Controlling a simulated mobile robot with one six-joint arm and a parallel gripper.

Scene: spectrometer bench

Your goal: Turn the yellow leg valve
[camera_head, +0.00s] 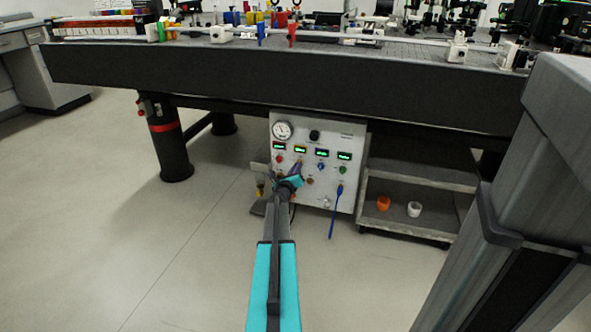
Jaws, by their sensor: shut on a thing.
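My gripper (297,169) is at the front of a light grey panel (347,134) under the bench, below the second small display from the left. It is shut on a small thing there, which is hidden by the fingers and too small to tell. A small yellow part (260,190) shows low at the panel's left edge, beside my arm; I cannot tell whether it is the yellow leg valve. A red valve (146,108) sits on a black bench leg (171,151) with a red band. No yellow-banded leg shows.
The panel carries a dial gauge (283,131), a blue knob (321,167), a green knob (343,170) and a hanging blue cable (336,212). A low shelf (420,178) at right holds an orange cup (383,203) and a white cup (414,209). The floor at left is clear.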

